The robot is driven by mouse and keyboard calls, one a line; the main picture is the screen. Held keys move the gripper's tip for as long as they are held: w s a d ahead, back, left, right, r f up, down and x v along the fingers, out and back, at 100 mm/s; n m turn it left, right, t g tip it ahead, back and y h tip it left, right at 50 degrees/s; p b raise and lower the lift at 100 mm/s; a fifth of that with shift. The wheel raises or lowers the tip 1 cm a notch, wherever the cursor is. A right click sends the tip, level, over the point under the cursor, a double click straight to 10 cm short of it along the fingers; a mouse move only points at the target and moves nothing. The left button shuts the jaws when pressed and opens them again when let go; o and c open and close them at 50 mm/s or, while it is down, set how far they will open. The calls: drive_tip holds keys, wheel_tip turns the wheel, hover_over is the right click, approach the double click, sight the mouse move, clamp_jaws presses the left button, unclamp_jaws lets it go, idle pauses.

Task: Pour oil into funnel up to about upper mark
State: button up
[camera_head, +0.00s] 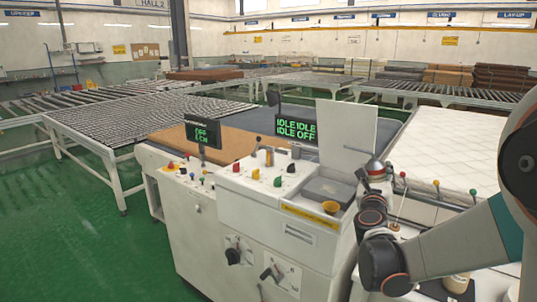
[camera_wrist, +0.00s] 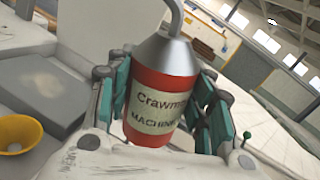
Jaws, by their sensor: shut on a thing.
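My gripper (camera_head: 374,192) is shut on an oil can, which also shows large in the wrist view (camera_wrist: 160,92). The can is red with a cream label, a silver cone top and a bent spout; it looks slightly tilted in the wrist view. In the head view its silver top (camera_head: 376,167) shows above my gripper. The yellow funnel (camera_head: 331,207) sits on the white machine, left of and below the can; it also shows at the left edge of the wrist view (camera_wrist: 15,134). The funnel's oil level and marks cannot be made out.
The white machine (camera_head: 235,185) has coloured levers, a raised lid (camera_head: 345,137) behind the funnel and a grey recessed plate (camera_head: 328,190). Screens (camera_head: 297,129) stand behind it. A quilted mattress (camera_head: 445,150) lies right. A small bottle (camera_head: 457,284) stands at the bottom right.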

sight(375, 165)
drive_tip(key=s+a+r+m+p, duration=0.2)
drive_tip(key=s+r+p, duration=0.1)
drive_tip(key=shift+a+r+m+g, duration=0.1)
drive_tip(key=shift+m+g, duration=0.2)
drive_tip(key=shift+s+a+r+m+p, duration=0.15)
drive_tip(key=shift+s+a+m+p, duration=0.15)
drive_tip(key=shift+s, duration=0.1)
